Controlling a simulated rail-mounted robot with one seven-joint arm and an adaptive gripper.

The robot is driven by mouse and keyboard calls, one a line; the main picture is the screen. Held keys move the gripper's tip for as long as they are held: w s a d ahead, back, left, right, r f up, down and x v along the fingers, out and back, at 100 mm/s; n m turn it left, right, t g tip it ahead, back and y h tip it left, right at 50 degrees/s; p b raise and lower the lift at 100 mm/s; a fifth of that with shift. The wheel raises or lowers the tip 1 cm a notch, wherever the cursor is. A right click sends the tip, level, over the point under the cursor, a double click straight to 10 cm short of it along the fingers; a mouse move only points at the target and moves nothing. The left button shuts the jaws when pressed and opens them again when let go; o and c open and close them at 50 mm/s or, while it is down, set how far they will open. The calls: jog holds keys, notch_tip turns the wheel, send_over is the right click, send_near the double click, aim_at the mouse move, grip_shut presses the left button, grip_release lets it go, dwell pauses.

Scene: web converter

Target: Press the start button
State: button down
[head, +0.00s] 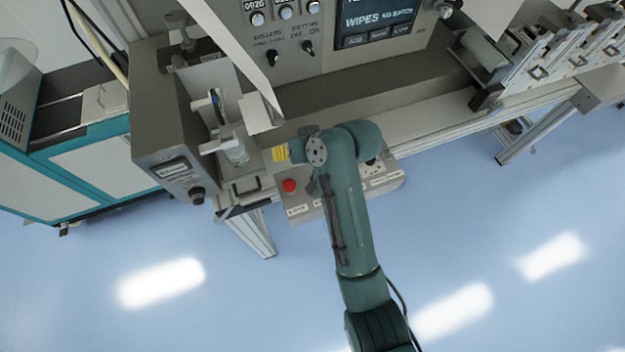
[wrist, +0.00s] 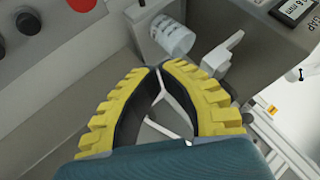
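A control box (head: 312,208) with small labels sits low at the front of the machine in the head view. It carries a red button (head: 290,186) near its left end and dark controls farther right, partly hidden by my arm. In the wrist view, a red button (wrist: 82,4) is cut by the top edge, with a black knob (wrist: 28,22) to its left. I cannot tell which control is the start button. My gripper (wrist: 159,67) has yellow ribbed fingers with their tips together and nothing between them. In the head view my gripper (head: 280,154) is just above and left of the red button.
A clear cylinder (wrist: 172,36) and a light grey lever (wrist: 222,55) stand close beyond my fingertips. A grey box with a black knob (head: 197,195) is to the left. Blue floor (head: 230,310) lies open in front.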

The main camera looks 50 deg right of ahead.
jog(key=m+h+b, duration=0.1)
jog(key=b, duration=0.2)
send_over(311, 178)
notch_tip(311, 178, down, 5)
jog(key=shift+d+r, duration=0.15)
notch_tip(311, 178, down, 7)
jog(key=b, duration=0.7)
jog(key=shift+r, duration=0.2)
jog(key=shift+f+b, duration=0.4)
jog(key=shift+f, duration=0.75)
jog(key=shift+f, duration=0.1)
jog(key=shift+f, duration=0.3)
